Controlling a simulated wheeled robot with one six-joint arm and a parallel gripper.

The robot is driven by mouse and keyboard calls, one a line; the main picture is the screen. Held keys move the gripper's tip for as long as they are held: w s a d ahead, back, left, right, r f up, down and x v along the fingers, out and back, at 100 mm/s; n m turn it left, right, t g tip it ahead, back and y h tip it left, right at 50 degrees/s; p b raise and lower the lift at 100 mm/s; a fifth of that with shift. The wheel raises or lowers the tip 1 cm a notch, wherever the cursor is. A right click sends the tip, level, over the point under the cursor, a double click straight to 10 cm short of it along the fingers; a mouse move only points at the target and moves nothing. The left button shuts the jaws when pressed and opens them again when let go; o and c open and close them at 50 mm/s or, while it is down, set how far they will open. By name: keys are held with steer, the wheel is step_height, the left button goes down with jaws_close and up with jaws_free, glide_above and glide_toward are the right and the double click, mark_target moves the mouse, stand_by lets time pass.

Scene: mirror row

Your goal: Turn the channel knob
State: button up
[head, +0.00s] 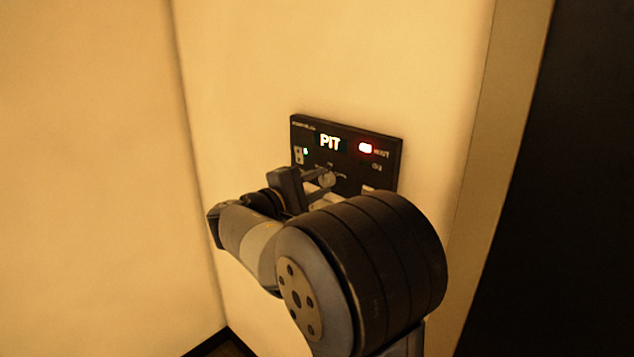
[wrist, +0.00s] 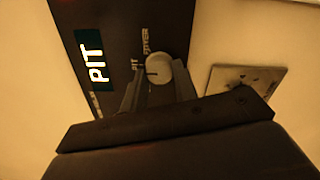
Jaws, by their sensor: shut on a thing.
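The channel knob (wrist: 158,68) is a round pale knob with a dark pointer line, on a black wall panel (wrist: 115,25). Its pointer is near the label PIT in the wrist view. The panel's display (wrist: 94,62) reads PIT. In the head view the panel (head: 299,127) is on the wall, and the knob (head: 327,180) shows beside the fingers. My gripper (wrist: 160,82) is shut on the knob, one finger on each side of it. My arm hides the panel's lower part in the head view.
A square metal plate (wrist: 240,78) is on the wall beside the panel. A dark opening (head: 570,200) lies to the right.

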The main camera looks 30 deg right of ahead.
stand_by(0.3)
steer(key=o, duration=1)
steer(key=shift+c, duration=0.2)
steer(key=b+v, duration=0.2)
steer(key=v, duration=0.8)
steer(key=shift+a, duration=0.4)
steer(key=shift+s+d, duration=0.1)
steer(key=p+x, duration=0.2)
steer(key=x, duration=0.8)
steer(key=shift+d, duration=0.35)
steer(key=shift+a, duration=0.1)
